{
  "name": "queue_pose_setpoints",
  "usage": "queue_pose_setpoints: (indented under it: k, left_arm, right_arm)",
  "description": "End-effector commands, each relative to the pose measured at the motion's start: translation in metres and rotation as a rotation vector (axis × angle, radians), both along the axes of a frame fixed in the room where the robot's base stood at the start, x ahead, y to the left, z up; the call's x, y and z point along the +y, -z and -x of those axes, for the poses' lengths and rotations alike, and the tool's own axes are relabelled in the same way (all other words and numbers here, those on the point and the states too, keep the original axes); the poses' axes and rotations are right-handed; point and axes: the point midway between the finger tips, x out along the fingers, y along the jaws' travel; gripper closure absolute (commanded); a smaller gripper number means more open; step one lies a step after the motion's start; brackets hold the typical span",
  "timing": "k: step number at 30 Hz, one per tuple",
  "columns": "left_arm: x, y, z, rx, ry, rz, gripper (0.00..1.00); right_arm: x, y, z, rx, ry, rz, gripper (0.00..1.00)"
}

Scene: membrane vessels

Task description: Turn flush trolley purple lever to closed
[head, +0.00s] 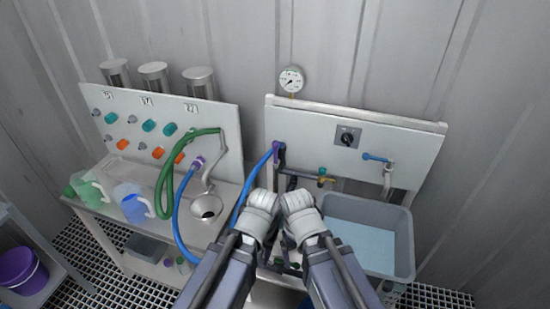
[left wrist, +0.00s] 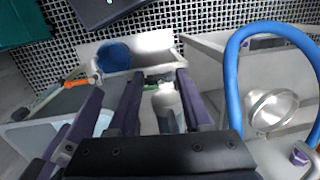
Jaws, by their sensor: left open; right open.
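The flush trolley appears to be the right-hand stand with a white back panel (head: 350,135). A small purple part (head: 279,150) sits at the panel's left edge, where a blue hose (head: 252,178) ends. I cannot tell whether this is the lever or a coupling, nor its position. My left gripper (head: 263,201) and right gripper (head: 299,203) are side by side, below and in front of the panel, apart from the purple part. Both are open with nothing seen in them; their fingertips are hard to make out. In the left wrist view the left fingers (left wrist: 158,80) are spread.
A grey tub (head: 403,245) of water stands right of my grippers. A blue-handled tap (head: 376,158), dial (head: 347,137) and green-handled valve (head: 323,170) are near the panel. Left is another bench with a green hose (head: 165,185) and jugs (head: 134,207). A gauge (head: 291,80) hangs above.

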Motion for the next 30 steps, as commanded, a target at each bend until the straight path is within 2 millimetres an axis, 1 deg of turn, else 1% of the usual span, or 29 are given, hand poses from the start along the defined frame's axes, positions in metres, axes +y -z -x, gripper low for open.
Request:
queue_pose_setpoints:
  k: [12,14,17,20,21,23,24,26,27,29,30]
  left_arm:
    - [0.0,0.0,0.0,0.0,0.0,0.0,0.5]
    - [0.0,0.001,0.0,0.0,-0.001,0.002,0.56]
    - [-0.006,0.009,-0.007,-0.009,-0.013,0.051,0.67]
    - [-0.023,0.026,-0.026,-0.041,-0.057,0.196,0.78]
    - [-0.032,0.032,-0.037,-0.062,-0.086,0.279,0.83]
    - [-0.047,0.038,-0.059,-0.104,-0.14,0.42,0.89]
    - [-0.054,0.039,-0.075,-0.136,-0.184,0.518,0.94]
    - [-0.063,0.036,-0.1,-0.189,-0.255,0.662,1.0]
    - [-0.066,0.031,-0.118,-0.225,-0.307,0.756,1.0]
    - [-0.064,0.022,-0.145,-0.284,-0.391,0.893,1.0]
    - [-0.06,0.015,-0.163,-0.324,-0.451,0.983,1.0]
  right_arm:
    - [0.0,0.0,0.0,0.0,0.0,0.0,0.12]
    - [0.0,0.001,0.0,0.0,0.0,0.0,0.12]
    - [0.0,0.008,0.0,0.0,0.0,0.0,0.12]
    - [0.0,0.025,0.0,0.0,0.0,0.0,0.12]
    - [0.0,0.034,0.0,0.0,0.0,0.0,0.12]
    - [0.0,0.048,0.0,0.0,0.0,0.0,0.12]
    - [0.0,0.057,0.0,0.0,0.0,0.0,0.12]
    - [0.0,0.07,0.0,0.0,0.0,0.0,0.12]
    - [0.0,0.078,0.0,0.0,0.0,0.0,0.12]
    - [0.0,0.091,0.0,0.0,-0.001,0.0,0.12]
    - [0.0,0.099,0.0,0.0,-0.001,0.0,0.12]
